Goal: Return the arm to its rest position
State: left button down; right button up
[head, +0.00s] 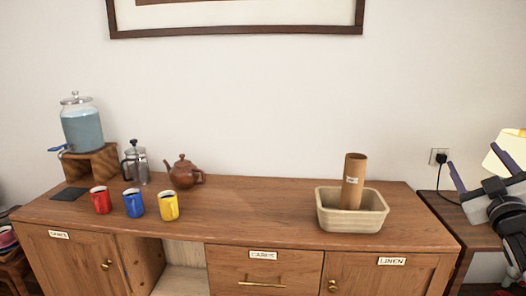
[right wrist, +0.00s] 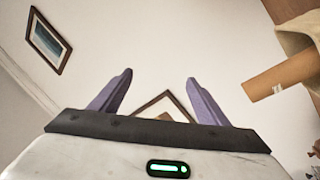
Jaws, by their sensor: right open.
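My right gripper (head: 480,162) is at the right edge of the head view, raised beside the right end of the sideboard and apart from everything on it. Its two purple fingers are spread. In the right wrist view the open fingers (right wrist: 157,95) have only wall and a picture frame behind them, with nothing between them. My left arm and gripper do not show in either view.
The wooden sideboard (head: 275,215) holds a beige basin (head: 350,222) with an upright brown cylinder (head: 355,170), red (head: 101,200), blue (head: 134,203) and yellow (head: 168,205) mugs, a teapot (head: 183,175), a French press (head: 137,163) and a drink dispenser (head: 82,128). Its middle top is clear.

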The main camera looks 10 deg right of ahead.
jog(key=s+a+f+n+g+y, duration=0.1)
jog(key=s+a+f+g+y, duration=0.3)
jog(key=f, duration=0.8)
jog(key=s+a+f+n, duration=0.1)
jog(key=s+a+f, duration=0.35)
jog(key=f, duration=0.75)
jog(key=s+a+f+n+g+y, duration=0.25)
jog(key=a+f, duration=0.45)
jog(key=f, duration=0.5)
jog(key=s+a+f+g+y, duration=0.1)
jog(key=s+a+f+g, duration=0.1)
jog(key=s+a+f, duration=0.55)
jog(key=s+a+f+g+y, duration=0.2)
jog(key=s+a+f+g, duration=0.15)
jog(key=s+f, duration=0.7)
jog(key=a+r+m, duration=0.1)
jog(key=a+m, duration=0.1)
jog(key=a, duration=0.3)
jog(key=s+a+r+m+t, duration=0.1)
jog(key=a+m, duration=0.2)
jog(key=a, duration=0.2)
jog(key=shift+s+a+r+y, duration=0.3)
jog(key=shift+a+y, duration=0.05)
